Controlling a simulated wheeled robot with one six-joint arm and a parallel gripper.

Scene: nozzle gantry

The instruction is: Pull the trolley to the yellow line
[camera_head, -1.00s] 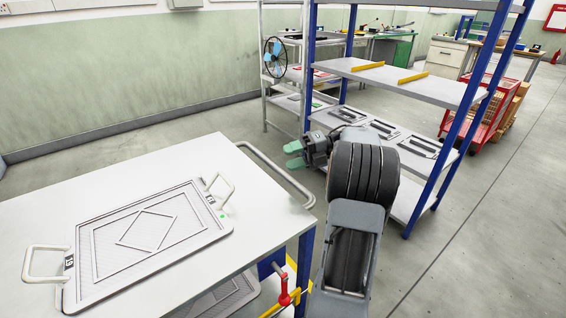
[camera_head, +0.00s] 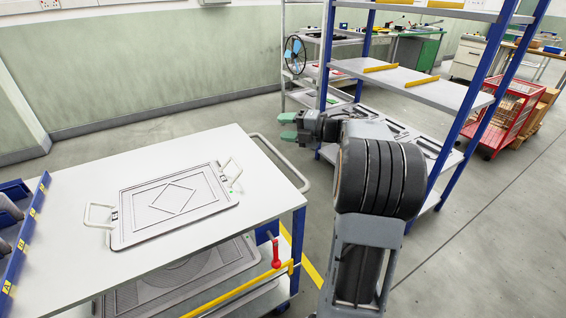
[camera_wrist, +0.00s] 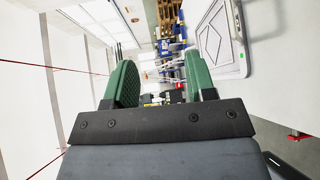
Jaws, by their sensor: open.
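The trolley (camera_head: 215,265) has a white top and blue legs. A pale tube handle (camera_head: 283,162) loops out from its far right end. My gripper (camera_head: 288,127) has green fingers and is open and empty. In the head view it appears just beyond the handle, apart from it, at a height I cannot tell exactly. In the wrist view the two fingers (camera_wrist: 160,82) stand apart with nothing between them, and the trolley top (camera_wrist: 262,85) shows at the right. A yellow line (camera_head: 313,272) shows on the floor beside the trolley's right leg, partly hidden by my arm.
A framed plate (camera_head: 172,208) with two handles lies on the trolley top. A yellow bar (camera_head: 240,291) and red knob (camera_head: 276,263) sit at its near side. A blue-post shelf rack (camera_head: 455,130) stands behind my arm. A red cart (camera_head: 500,112) stands farther right. Floor at right is clear.

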